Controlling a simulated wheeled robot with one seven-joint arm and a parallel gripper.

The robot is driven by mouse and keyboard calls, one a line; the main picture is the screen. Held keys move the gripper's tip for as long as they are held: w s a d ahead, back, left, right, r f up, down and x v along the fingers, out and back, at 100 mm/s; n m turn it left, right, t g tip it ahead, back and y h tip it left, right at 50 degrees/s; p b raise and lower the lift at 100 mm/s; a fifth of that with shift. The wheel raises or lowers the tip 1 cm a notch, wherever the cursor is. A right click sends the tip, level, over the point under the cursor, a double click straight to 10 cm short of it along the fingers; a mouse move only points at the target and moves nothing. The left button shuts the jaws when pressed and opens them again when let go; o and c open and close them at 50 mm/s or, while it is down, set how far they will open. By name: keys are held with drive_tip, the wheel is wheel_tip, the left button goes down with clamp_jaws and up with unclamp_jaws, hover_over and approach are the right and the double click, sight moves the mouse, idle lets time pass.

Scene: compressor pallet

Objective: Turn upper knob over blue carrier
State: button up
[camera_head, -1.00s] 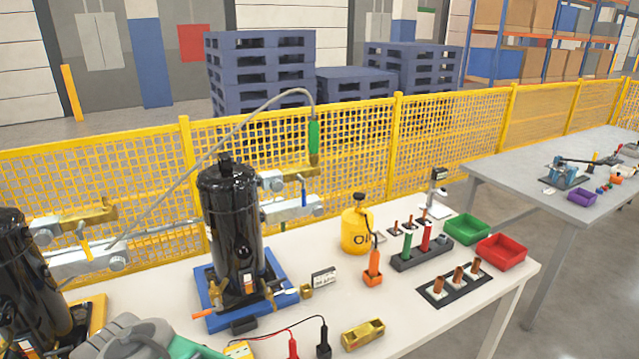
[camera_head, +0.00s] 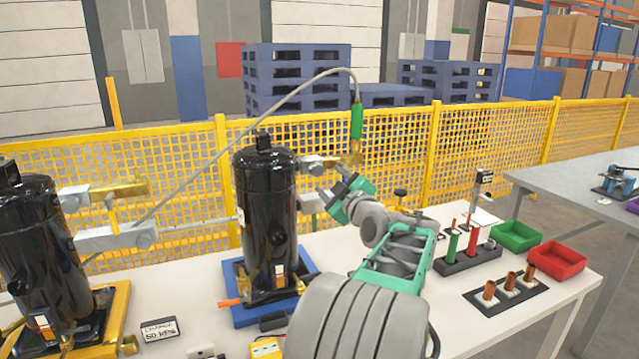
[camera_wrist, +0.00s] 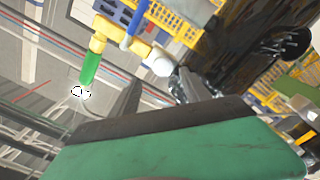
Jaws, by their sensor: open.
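The black compressor (camera_head: 266,215) stands upright on the blue carrier (camera_head: 238,312). The upper knob (camera_head: 312,166) is a pale round cap at the compressor's upper right, beside a brass valve with a green-handled hose (camera_head: 357,122) standing above it. In the wrist view, a pale round knob (camera_wrist: 162,66) sits close beyond a dark jaw, near the brass fitting and the green hose handle (camera_wrist: 90,68). My gripper (camera_head: 338,186) is open, just right of and below the upper knob, apparently without contact. It partly covers the lower grey valve block (camera_head: 309,203).
Another black compressor (camera_head: 38,255) stands on a yellow carrier (camera_head: 113,318) at left. A grey hose (camera_head: 240,140) arches above the table. My arm covers the table's middle. Green (camera_head: 514,238) and red (camera_head: 557,262) bins stand at right.

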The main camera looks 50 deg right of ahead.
sight(317, 171)
drive_tip(key=p+x, duration=0.1)
drive_tip(key=x, duration=0.6)
drive_tip(key=shift+w, duration=0.3)
drive_tip(key=shift+a, duration=0.1)
drive_tip(key=shift+c, duration=0.5)
clamp_jaws()
